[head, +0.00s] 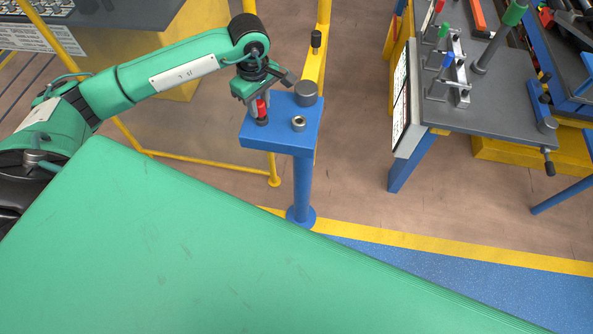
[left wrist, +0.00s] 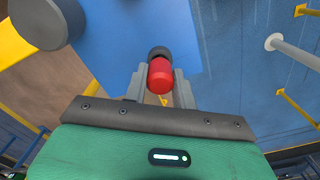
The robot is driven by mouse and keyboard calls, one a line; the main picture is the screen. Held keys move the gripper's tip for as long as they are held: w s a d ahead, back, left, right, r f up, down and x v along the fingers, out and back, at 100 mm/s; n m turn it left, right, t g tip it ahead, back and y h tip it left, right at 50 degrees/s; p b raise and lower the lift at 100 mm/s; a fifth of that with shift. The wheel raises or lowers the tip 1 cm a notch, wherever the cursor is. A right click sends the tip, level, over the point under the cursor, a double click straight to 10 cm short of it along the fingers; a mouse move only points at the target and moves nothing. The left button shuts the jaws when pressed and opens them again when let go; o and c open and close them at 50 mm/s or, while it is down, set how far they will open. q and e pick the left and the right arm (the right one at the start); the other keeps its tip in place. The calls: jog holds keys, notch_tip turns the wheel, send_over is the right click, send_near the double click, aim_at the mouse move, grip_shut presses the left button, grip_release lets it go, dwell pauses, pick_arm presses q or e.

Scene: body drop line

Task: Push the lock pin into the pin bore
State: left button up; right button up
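The lock pin, with a red body (head: 262,107), stands upright at the left end of a small blue pedestal table (head: 284,138). A dark collar or foot (head: 262,122) shows at its lower end; whether this is part of the pin or a holder I cannot tell. My left gripper (head: 261,103) points down over it, its fingers on both sides of the red body and seemingly touching it. In the left wrist view the red end (left wrist: 160,76) sits between the grey fingers. A grey metal ring with a dark hole (head: 299,124), possibly the pin bore, stands to the right. My right gripper is out of view.
A dark grey cylinder (head: 306,92) stands behind the ring on the blue table. A yellow post with a black knob (head: 316,40) rises behind. A large green surface (head: 200,240) fills the foreground. A grey workbench with tools (head: 490,100) is at right.

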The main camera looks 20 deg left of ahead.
aim_at(259, 102)
pick_arm(q)
grip_shut()
jog(key=shift+o, duration=0.3)
grip_release()
grip_shut()
jog(key=shift+r, duration=0.3)
jog(key=shift+r+p, duration=1.15)
jog(key=shift+r, duration=2.05)
